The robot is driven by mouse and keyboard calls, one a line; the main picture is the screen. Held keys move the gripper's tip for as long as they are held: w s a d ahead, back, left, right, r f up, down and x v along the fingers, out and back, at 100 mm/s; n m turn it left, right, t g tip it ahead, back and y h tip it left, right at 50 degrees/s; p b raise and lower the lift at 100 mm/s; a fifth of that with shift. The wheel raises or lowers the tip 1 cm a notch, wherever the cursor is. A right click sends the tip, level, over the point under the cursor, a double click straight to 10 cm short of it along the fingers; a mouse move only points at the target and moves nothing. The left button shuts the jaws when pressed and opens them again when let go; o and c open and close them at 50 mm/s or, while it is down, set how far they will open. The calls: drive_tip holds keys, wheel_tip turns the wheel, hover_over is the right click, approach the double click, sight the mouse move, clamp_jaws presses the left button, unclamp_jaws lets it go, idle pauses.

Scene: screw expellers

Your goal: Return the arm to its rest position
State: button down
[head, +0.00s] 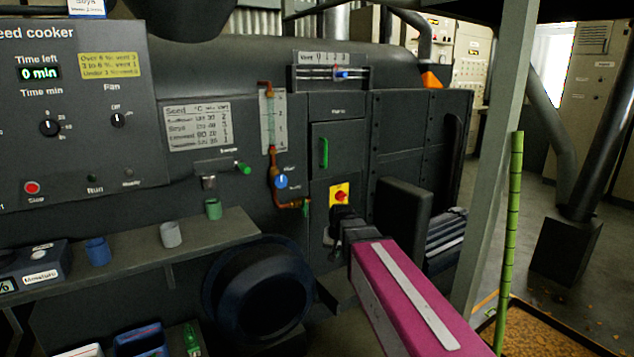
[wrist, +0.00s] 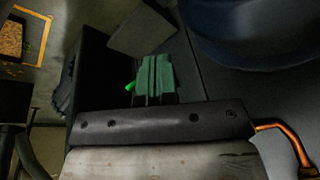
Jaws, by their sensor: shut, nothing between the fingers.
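My magenta arm (head: 408,300) with a pale stripe reaches in from the lower right of the head view. At its end my dark gripper (head: 342,216) is in front of the cooker's dark front panel, close to a yellow plate with a red rotary switch (head: 341,196). Whether it touches the plate cannot be told. In the wrist view my gripper's fingers (wrist: 156,78) are together, with nothing between them.
A shelf (head: 205,238) with several small cups is at the left. A round dark opening (head: 265,292) is below it. A black box (head: 402,212) juts out right of my gripper. A grey post (head: 497,160) and green pole (head: 511,235) stand farther right.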

drive_tip(key=s+d+f+g+h, duration=0.1)
drive_tip(key=s+d+f+g, duration=0.2)
drive_tip(key=s+d+f, duration=0.9)
drive_tip(key=s+f, duration=0.1)
drive_tip(key=s, duration=0.2)
drive_tip(key=shift+s+d+n, duration=0.25)
drive_tip(key=shift+d+n, duration=0.05)
drive_tip(key=shift+d, duration=0.05)
drive_tip(key=shift+a, duration=0.1)
